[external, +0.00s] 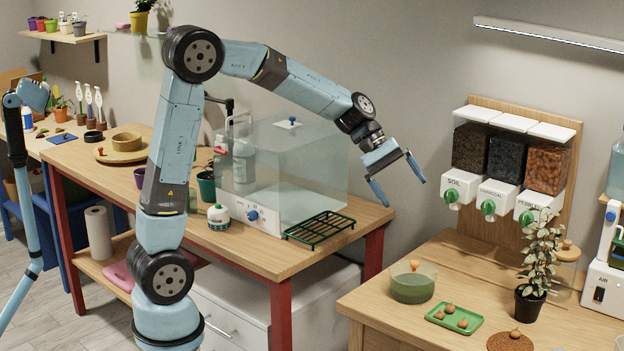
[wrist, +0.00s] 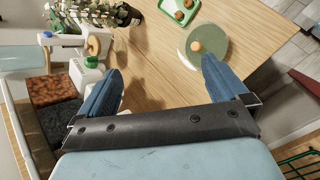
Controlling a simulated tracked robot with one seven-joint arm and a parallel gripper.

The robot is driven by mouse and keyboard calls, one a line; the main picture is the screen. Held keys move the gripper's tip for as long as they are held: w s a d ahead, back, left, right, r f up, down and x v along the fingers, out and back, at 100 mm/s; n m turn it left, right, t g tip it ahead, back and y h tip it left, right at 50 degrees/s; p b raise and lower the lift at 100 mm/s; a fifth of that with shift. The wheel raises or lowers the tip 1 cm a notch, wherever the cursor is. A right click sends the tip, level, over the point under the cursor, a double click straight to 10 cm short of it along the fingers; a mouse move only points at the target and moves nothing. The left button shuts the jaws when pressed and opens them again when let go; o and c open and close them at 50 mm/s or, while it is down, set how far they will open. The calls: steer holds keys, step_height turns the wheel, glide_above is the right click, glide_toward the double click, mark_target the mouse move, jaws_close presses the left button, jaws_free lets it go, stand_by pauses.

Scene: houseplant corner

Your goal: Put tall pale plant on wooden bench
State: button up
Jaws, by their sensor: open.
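The tall pale plant (external: 540,255) stands upright in a black pot (external: 529,305) on the wooden counter (external: 400,318) at right. It also shows at the top left of the wrist view (wrist: 88,17), cut by the frame edge. A wooden-topped bench (external: 262,258) with red legs stands left of the counter, with a gap between them. My gripper (external: 404,192) is open and empty, in the air above and between bench and counter, well apart from the plant. In the wrist view my gripper's fingers (wrist: 163,68) spread over bare wood.
A clear box (external: 300,165) and green rack (external: 319,230) occupy the bench's right part. On the counter are a glass bowl (external: 412,284), a green tray (external: 455,318) and a cork mat (external: 510,341). A dispenser (external: 512,150) stands behind the plant, an AIR device (external: 604,270) right.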

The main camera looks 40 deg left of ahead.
steer(key=s+a+r+m+t+y, duration=0.1)
steer(key=s+a+m+y, duration=0.3)
steer(key=s+a, duration=0.9)
steer(key=s+a+r+m+t+y, duration=0.2)
steer(key=s+a+m+t+y, duration=0.1)
steer(key=s+a, duration=1)
steer(key=a+t+y, duration=0.1)
steer(key=a, duration=0.4)
steer(key=shift+a+m+y, duration=0.3)
steer(key=shift+a+m, duration=0.1)
